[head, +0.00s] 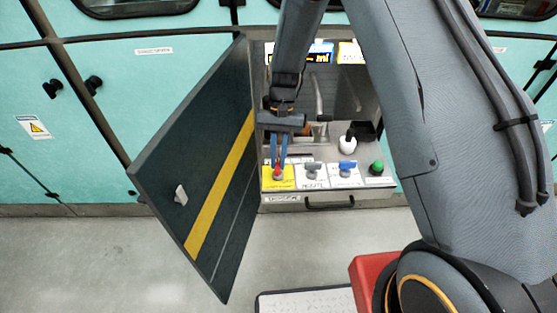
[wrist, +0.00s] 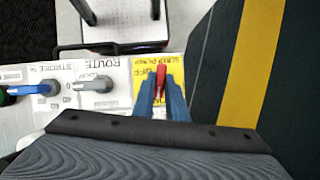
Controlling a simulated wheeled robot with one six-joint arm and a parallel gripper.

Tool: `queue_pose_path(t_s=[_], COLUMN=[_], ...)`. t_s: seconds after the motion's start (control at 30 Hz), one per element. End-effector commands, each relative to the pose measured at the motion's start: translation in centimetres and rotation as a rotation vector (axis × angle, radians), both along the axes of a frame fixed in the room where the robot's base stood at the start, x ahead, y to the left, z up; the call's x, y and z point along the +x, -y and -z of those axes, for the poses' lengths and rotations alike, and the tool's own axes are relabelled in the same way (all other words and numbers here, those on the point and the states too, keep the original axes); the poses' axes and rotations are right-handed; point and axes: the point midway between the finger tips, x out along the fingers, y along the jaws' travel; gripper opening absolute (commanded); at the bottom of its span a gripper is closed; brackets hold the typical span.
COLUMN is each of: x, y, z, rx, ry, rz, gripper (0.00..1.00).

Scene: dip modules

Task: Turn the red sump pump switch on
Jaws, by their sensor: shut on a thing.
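The red sump pump switch (head: 277,170) stands on a yellow label plate (head: 270,184) at the left end of the control panel. In the wrist view the red switch (wrist: 160,78) lies between the blue fingers of my gripper (wrist: 160,88), with its tip pointing up in the picture. The yellow plate (wrist: 178,68) around it carries black lettering, partly hidden by the fingers. In the head view my gripper (head: 278,160) reaches down onto the switch from above. It is shut on the switch.
To the right are a grey switch (head: 312,170), a blue switch (head: 347,166) and a green button (head: 377,167). A white-based knob (head: 348,143) stands behind them. An open dark door (head: 195,185) with a yellow stripe is close on the left. A drawer handle (head: 330,203) sits below.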

Motion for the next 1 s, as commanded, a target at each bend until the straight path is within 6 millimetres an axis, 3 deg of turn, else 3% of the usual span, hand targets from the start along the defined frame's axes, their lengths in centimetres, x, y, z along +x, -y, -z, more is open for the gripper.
queue_pose_path(t_s=[0.4, 0.97, 1.0], x=[0.13, 0.10, 0.10], y=[-0.19, -0.18, -0.18], z=[-0.06, -0.08, -0.08], rx=[0.001, 0.001, 0.001], ry=[0.002, 0.002, 0.002], rz=[-0.186, -0.212, -0.212], gripper=[0.00, 0.00, 0.19])
